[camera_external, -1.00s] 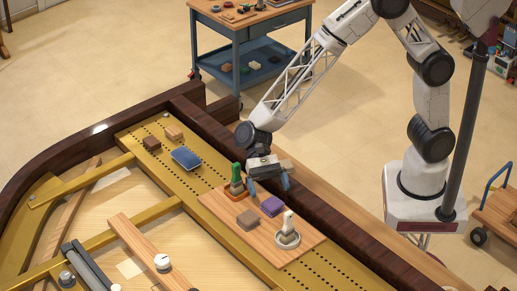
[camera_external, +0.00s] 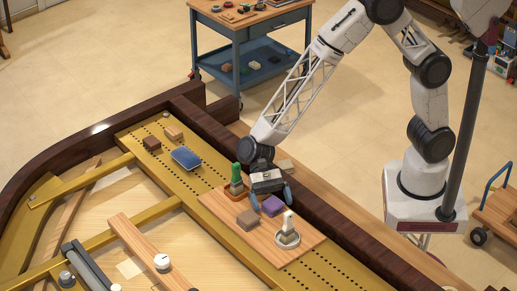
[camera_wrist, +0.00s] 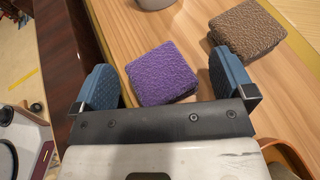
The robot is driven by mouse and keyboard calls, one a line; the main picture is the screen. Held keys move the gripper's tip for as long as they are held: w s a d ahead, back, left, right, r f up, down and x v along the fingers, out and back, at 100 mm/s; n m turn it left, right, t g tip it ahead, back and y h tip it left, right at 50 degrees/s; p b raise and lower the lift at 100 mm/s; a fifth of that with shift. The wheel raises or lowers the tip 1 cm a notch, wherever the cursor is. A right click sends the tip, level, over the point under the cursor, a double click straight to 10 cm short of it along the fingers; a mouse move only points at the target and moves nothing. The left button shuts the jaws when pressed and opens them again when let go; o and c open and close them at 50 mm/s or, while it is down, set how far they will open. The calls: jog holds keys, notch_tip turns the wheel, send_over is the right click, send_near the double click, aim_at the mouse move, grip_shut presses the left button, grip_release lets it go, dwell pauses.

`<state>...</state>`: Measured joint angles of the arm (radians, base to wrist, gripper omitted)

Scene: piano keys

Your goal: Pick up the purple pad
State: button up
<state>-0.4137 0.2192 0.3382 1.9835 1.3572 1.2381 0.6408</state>
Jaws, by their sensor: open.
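The purple pad (camera_external: 272,206) is a small fuzzy block lying on a wooden board (camera_external: 285,252). In the wrist view the purple pad (camera_wrist: 162,73) lies between and just beyond my two blue fingers, slightly turned. My gripper (camera_external: 270,197) is open and hangs low over the board, close to the pad. In the wrist view my gripper (camera_wrist: 165,82) has nothing between its fingers except the pad ahead. I cannot tell the exact height of the fingertips above the board.
A brown pad (camera_external: 248,220) lies left of the purple pad, near my right-hand finger in the wrist view.

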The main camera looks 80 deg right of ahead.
aim_at(272, 201)
jog(key=c, duration=0.9)
jog(key=shift+r, duration=0.1)
jog(key=shift+r, duration=0.7)
notch_tip(272, 201, up, 2)
jog(key=s+d+r, duration=0.1)
jog(key=s+d, duration=0.8)
jog(key=s, duration=0.4)
jog(key=shift+d+r, duration=0.2)
jog(key=shift+r, duration=0.05)
